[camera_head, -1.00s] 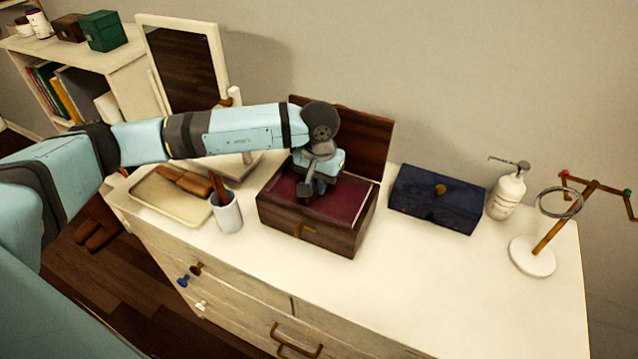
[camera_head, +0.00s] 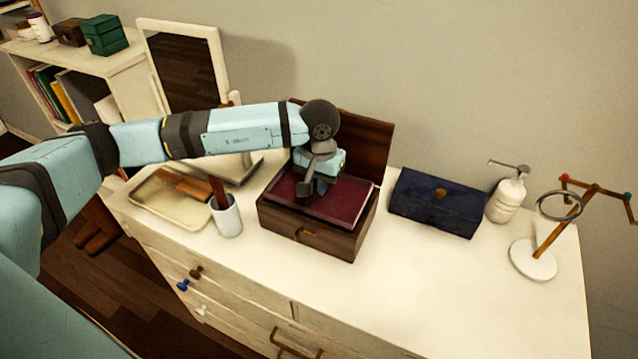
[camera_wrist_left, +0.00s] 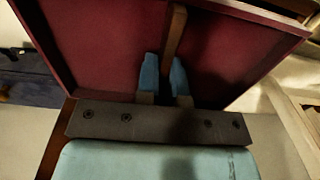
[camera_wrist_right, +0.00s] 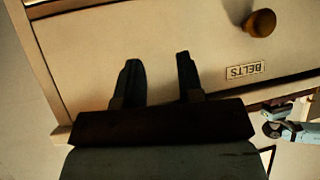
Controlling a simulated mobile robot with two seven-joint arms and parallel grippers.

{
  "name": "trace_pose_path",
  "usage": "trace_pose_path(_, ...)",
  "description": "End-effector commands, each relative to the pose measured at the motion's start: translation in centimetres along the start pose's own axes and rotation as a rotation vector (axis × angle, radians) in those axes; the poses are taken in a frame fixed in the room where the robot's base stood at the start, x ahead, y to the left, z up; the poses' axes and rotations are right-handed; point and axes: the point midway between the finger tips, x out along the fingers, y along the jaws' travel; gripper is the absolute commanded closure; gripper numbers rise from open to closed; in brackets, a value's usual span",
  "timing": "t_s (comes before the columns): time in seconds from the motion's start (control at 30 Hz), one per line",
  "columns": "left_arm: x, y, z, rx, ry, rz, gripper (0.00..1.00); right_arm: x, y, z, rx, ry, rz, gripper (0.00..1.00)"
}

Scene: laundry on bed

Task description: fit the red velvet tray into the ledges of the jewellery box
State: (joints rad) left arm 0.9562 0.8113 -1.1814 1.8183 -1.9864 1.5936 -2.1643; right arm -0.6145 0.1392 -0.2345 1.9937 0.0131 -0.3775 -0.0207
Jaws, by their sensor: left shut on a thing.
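The red velvet tray (camera_head: 335,200) has a dark rim and lies over the opening of the dark wooden jewellery box (camera_head: 330,240), whose lid (camera_head: 365,135) stands open behind it. The tray looks slightly raised above the box's rim, most clearly at the left and front. The ledges are hidden under it. My left gripper (camera_head: 307,189) points down and is shut on the tray's thin brown middle strip (camera_wrist_left: 175,32), which shows between the fingers in the left wrist view.
A navy box (camera_head: 437,203) stands right of the jewellery box, then a pump bottle (camera_head: 506,200) and a ring stand (camera_head: 534,260). A white cup (camera_head: 227,217) and a shallow cream tray (camera_head: 165,215) stand on the left. The dresser top's front right is clear.

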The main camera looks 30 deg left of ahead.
Motion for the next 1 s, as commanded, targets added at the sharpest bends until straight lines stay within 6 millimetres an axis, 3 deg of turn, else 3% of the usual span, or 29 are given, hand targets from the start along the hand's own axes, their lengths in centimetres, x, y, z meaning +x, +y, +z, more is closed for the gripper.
trace_pose_path(1.0,0.05,0.00,-0.03,0.000,0.001,0.000,1.00,0.66,0.00,1.00,0.000,0.000,0.000,0.66)
